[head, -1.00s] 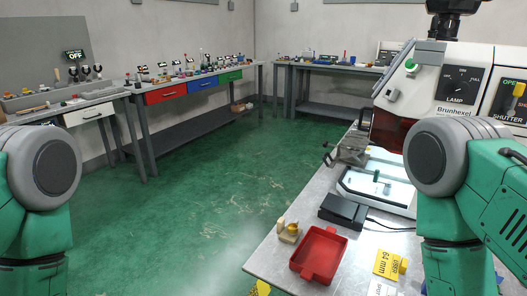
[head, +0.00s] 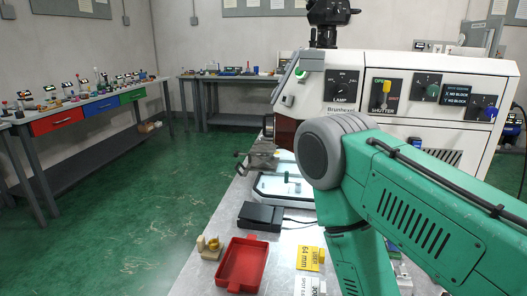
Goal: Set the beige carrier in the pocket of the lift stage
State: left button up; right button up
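A small beige carrier (head: 208,248) with a rounded yellow piece on it sits on the metal bench at the left of the red tray. The white machine labelled Brunhexel (head: 352,88) stands behind, with a dark metal fixture (head: 262,156) at its left side and a white base plate (head: 272,187) in front. I cannot tell which part is the lift stage, and no pocket is clear. My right arm crosses the right of the view, but its gripper is out of sight. My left arm and gripper are not in view.
A red tray (head: 243,264), a black box with a cable (head: 263,216) and a yellow 64 mm tag (head: 309,258) lie on the bench (head: 205,275). Green floor (head: 130,225) is free at the left. Side benches with drawers (head: 57,122) line the walls.

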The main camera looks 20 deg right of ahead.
aim_at(262, 147)
jog(key=i+j+z, duration=0.1)
jog(key=z, duration=0.65)
